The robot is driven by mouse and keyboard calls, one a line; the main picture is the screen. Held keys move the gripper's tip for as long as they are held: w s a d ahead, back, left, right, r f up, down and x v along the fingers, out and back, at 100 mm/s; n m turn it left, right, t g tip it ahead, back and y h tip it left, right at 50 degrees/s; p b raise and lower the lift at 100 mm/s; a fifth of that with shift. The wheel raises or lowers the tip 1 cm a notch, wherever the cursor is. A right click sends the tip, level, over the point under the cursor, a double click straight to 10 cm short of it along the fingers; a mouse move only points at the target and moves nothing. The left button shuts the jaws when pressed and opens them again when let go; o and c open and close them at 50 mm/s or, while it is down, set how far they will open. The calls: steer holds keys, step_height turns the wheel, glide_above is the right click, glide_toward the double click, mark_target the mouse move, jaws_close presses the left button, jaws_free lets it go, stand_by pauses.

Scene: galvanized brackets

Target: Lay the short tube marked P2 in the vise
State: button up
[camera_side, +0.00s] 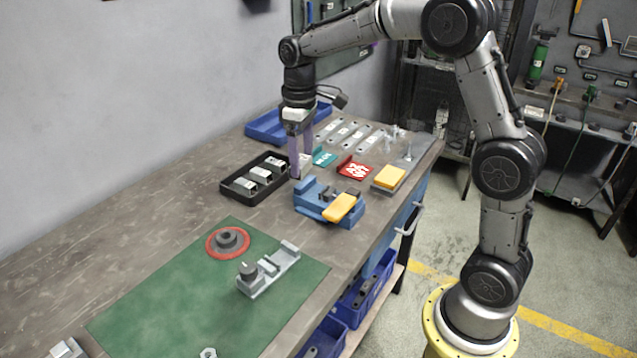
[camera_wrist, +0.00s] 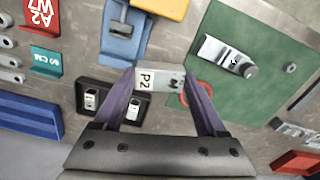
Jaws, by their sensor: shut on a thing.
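The short tube marked P2 (camera_wrist: 155,79) is a pale grey metal piece with a black label, held crosswise between my fingers in the wrist view. My gripper (camera_side: 300,172) is shut on it, above the bench between the black tray and the blue vise. In the side view the tube is mostly hidden by the purple fingers. The vise (camera_side: 313,193) is a blue block with dark jaws and an orange-yellow part at its front; its blue body also shows in the wrist view (camera_wrist: 122,45). The tube is apart from the vise.
A black tray (camera_side: 227,190) with small grey pieces stands left of the gripper. A green mat (camera_side: 190,300) carries a grey fixture (camera_side: 268,270) and a red-ringed round part (camera_side: 228,241). A red A2 W7 plate (camera_side: 354,170), a teal plate (camera_side: 323,157) and a yellow-topped block (camera_side: 389,177) lie behind.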

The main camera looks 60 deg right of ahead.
steer(key=w+d+f+m, duration=0.25)
steer(key=d+f, duration=0.25)
steer(key=d, duration=0.4)
steer(key=shift+s+a+f, duration=0.15)
steer(key=shift+f, duration=1.45)
steer(key=shift+s+a+f, duration=0.1)
steer(key=shift+s+f, duration=0.05)
steer(key=shift+f, duration=1.45)
steer(key=o, duration=1.3)
steer(key=shift+r, duration=0.1)
